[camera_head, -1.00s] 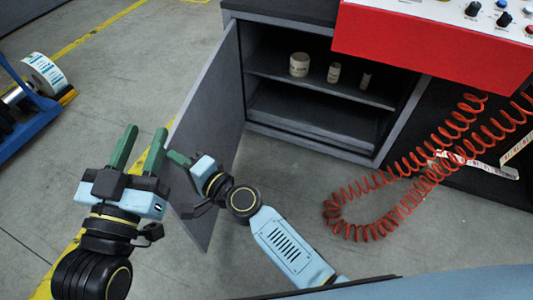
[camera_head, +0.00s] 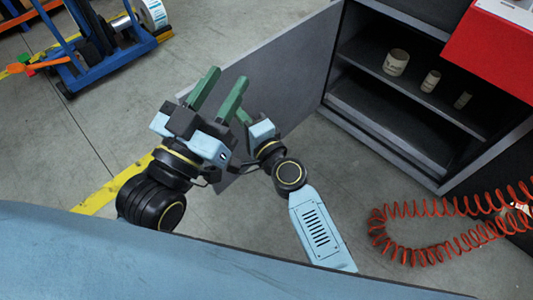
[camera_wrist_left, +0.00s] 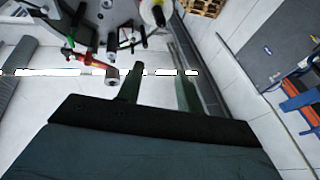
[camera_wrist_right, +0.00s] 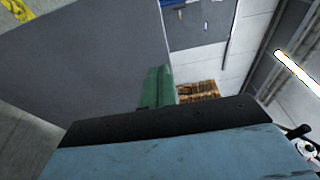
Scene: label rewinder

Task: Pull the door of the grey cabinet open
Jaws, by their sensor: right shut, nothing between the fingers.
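The grey cabinet (camera_head: 378,143) stands at the right in the head view. Its door (camera_head: 287,68) is swung wide open to the left, showing the shelves inside. My left gripper (camera_head: 223,92) is open and empty, held up in front of the door in the head view.
Small pale containers (camera_head: 396,62) stand on the cabinet shelf. A red coiled hose (camera_head: 430,250) hangs at the lower right, below a red panel (camera_head: 495,45). A blue stand with a label roll (camera_head: 152,14) is at the upper left.

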